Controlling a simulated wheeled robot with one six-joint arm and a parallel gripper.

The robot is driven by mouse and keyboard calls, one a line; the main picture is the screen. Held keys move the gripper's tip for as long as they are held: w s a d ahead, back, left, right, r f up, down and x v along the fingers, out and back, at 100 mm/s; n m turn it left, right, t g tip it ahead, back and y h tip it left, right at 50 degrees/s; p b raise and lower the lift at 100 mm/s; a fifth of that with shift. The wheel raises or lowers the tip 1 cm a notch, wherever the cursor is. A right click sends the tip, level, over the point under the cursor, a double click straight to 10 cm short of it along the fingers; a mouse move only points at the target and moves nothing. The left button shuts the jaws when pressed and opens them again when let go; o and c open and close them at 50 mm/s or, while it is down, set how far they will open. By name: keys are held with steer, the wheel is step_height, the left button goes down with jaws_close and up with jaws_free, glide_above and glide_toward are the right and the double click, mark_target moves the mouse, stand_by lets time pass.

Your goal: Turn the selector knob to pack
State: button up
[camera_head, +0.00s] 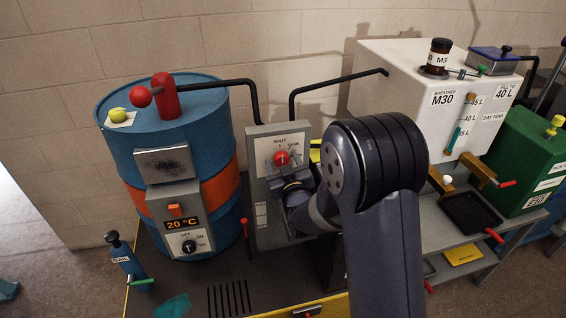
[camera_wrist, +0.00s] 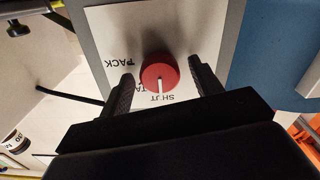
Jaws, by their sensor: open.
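The selector knob (camera_wrist: 158,72) is round and red, with a white pointer line. It sits on a pale plate of the grey panel (camera_head: 262,218). In the wrist view the pointer aims down at the printed word SHUT; the word PACK shows to the left, and another label is partly hidden by the knob. The knob also shows in the head view (camera_head: 281,158), below SHUT and left of TANK. My gripper (camera_wrist: 161,76) is open, its two fingers on either side of the knob with visible gaps. In the head view it is below the knob.
A blue drum (camera_head: 215,118) with an orange band stands left of the panel, with a 20 °C control box (camera_head: 181,222) on it. Black hoses (camera_head: 318,86) arch above the panel. A white day tank (camera_head: 405,72) stands to the right, behind my arm.

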steer(key=c, duration=1)
